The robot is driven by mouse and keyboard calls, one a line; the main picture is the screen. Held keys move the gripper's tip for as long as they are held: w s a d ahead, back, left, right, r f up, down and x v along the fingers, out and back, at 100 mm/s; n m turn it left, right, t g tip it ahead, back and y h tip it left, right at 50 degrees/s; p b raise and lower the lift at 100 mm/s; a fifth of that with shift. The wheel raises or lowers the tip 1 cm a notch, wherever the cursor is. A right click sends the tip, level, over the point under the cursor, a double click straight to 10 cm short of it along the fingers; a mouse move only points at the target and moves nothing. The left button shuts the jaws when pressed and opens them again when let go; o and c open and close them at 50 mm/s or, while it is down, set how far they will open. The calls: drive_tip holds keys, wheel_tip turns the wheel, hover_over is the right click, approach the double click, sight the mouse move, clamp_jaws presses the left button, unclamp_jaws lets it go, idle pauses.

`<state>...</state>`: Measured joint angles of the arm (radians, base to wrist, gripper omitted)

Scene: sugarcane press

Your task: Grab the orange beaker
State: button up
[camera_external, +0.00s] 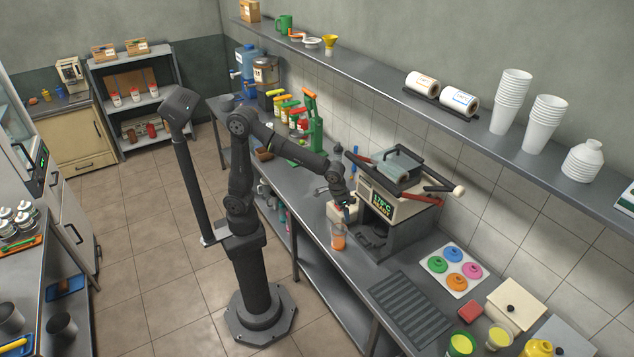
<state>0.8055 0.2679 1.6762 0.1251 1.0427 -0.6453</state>
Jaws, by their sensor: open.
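The orange beaker (338,241) appears as a small clear cup with orange at its bottom. It stands upright near the front edge of the steel counter, just left of the press machine. My gripper (346,212) is open and points down, a little above and behind the beaker in the picture. The fingers are small and dark here, and I cannot tell whether they touch the beaker's rim.
The press machine (395,208) with a lit display stands right of my gripper. A pale box (340,212) sits close behind the beaker. A drain grate (411,308) and a tray of colored lids (455,270) lie further right. A wall shelf (450,110) runs above.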

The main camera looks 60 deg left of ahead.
drive_tip(key=s+d+r+m+t+h, duration=0.3)
drive_tip(key=d+r+m+t+h, duration=0.15)
drive_tip(key=m, duration=0.35)
drive_tip(key=m+h, duration=0.5)
drive_tip(key=h, duration=0.2)
hover_over(339, 230)
drive_tip(key=d, duration=0.5)
drive_tip(key=shift+g+y, duration=0.25)
drive_tip(key=shift+g, duration=0.1)
drive_tip(key=f, duration=1)
drive_tip(key=shift+d+f, duration=0.2)
drive_tip(key=shift+f, duration=0.05)
drive_tip(key=s+a+f+n+h, duration=0.1)
drive_tip(key=s+a+h, duration=0.4)
drive_tip(key=a, duration=0.5)
drive_tip(key=shift+h, duration=0.4)
drive_tip(key=shift+w+f, duration=0.2)
drive_tip(key=shift+f, duration=1.85)
drive_tip(key=shift+w+f, duration=0.2)
drive_tip(key=shift+f, duration=1.8)
drive_tip(key=shift+x, duration=3.75)
drive_tip(key=shift+s, duration=0.1)
